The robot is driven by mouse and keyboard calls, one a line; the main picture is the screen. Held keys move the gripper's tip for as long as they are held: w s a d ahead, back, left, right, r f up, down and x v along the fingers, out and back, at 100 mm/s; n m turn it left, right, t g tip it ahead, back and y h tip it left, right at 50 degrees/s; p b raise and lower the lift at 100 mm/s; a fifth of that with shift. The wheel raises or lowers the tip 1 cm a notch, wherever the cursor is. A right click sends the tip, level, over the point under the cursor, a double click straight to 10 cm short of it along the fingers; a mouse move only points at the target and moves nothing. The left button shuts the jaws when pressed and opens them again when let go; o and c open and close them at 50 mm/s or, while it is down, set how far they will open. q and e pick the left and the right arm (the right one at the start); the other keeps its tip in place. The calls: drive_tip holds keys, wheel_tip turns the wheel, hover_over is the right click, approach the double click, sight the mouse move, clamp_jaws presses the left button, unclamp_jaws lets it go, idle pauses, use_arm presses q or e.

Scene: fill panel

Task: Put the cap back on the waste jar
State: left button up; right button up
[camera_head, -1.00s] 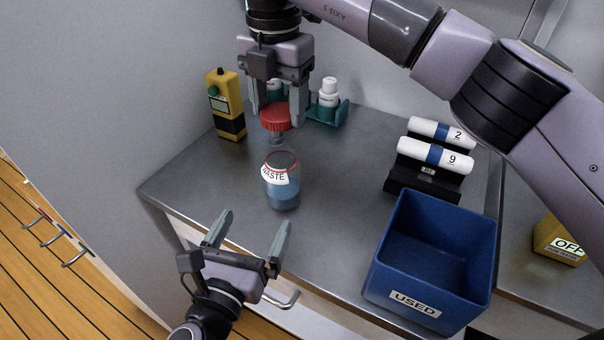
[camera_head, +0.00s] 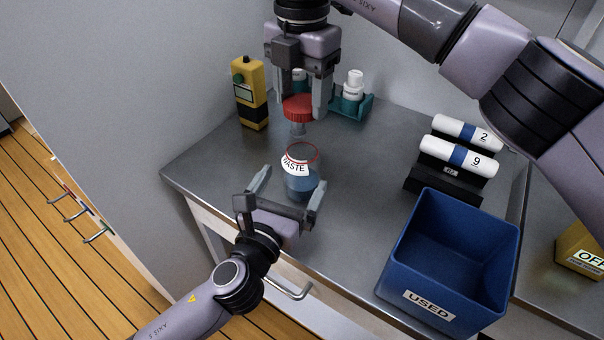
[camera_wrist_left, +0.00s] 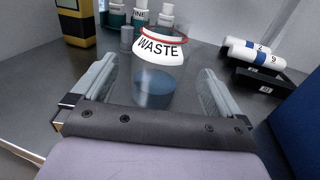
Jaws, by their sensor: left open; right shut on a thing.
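The waste jar (camera_head: 300,182) stands upright on the grey bench, clear with blue liquid, a white WASTE label and a red ring at its open mouth. It also shows in the left wrist view (camera_wrist_left: 155,85). The red cap (camera_head: 299,107) is held by my right gripper (camera_head: 302,112), above and slightly behind the jar, apart from it.
A yellow handheld device (camera_head: 250,93) stands at the back left. A teal rack (camera_head: 366,103) with white bottles is behind the cap. A black rack (camera_head: 445,182) with white tubes and a blue USED bin (camera_head: 413,297) stand at right. A drawer handle (camera_head: 290,291) is below the bench edge.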

sight(295, 178)
use_arm(q)
drive_tip(key=shift+x, duration=2.65)
drive_tip(key=c, duration=1.4)
use_arm(e)
drive_tip(key=shift+f, duration=2.55)
drive_tip(key=shift+f, duration=0.85)
drive_tip(key=shift+f, duration=0.6)
